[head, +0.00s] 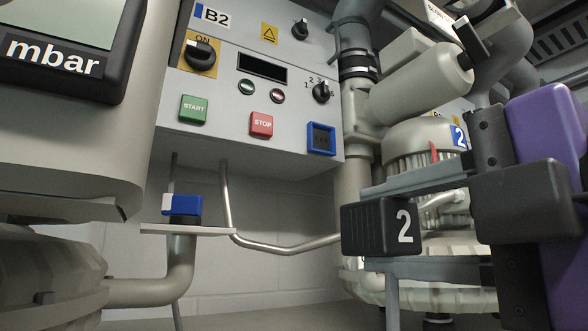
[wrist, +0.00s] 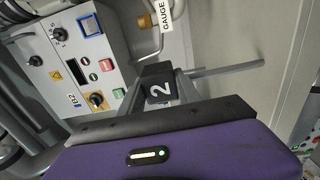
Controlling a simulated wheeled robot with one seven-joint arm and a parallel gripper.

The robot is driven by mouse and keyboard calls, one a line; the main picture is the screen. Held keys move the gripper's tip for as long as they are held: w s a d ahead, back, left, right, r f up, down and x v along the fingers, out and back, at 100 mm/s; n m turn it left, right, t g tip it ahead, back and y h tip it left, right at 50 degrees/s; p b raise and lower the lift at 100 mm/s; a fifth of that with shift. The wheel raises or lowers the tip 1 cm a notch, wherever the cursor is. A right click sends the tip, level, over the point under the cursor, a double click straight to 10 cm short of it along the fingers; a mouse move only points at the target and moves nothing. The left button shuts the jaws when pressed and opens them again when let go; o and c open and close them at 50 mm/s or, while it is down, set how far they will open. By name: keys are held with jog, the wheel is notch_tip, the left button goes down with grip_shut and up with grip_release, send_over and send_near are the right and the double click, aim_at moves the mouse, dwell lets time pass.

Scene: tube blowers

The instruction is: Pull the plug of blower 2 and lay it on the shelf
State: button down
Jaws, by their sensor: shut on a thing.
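The black plug (head: 381,228) marked with a white 2 is between the grey fingers of my gripper (head: 425,220), held in the air. It also shows in the wrist view (wrist: 159,86), at the fingertips. The blue-framed socket (head: 321,138) on the B2 panel is empty, its holes bare; it shows in the wrist view too (wrist: 90,25). The plug is apart from it, lower and to the right in the head view. A narrow grey shelf (head: 215,231) juts out below the panel at left. I cannot make it out in the wrist view.
A blue and white block on a dark base (head: 183,206) takes up part of the shelf. A bent metal pipe (head: 285,247) runs below the panel (head: 215,125). Blower 2 (head: 415,140) stands behind my gripper. A large mbar gauge (head: 60,50) fills the upper left.

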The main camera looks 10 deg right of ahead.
jog(key=shift+f+b, duration=4.15)
jog(key=shift+f, duration=0.2)
jog(key=shift+f+b, duration=1.35)
jog(key=shift+r, duration=0.1)
jog(key=shift+r+p, duration=2.15)
jog(key=shift+r, duration=0.3)
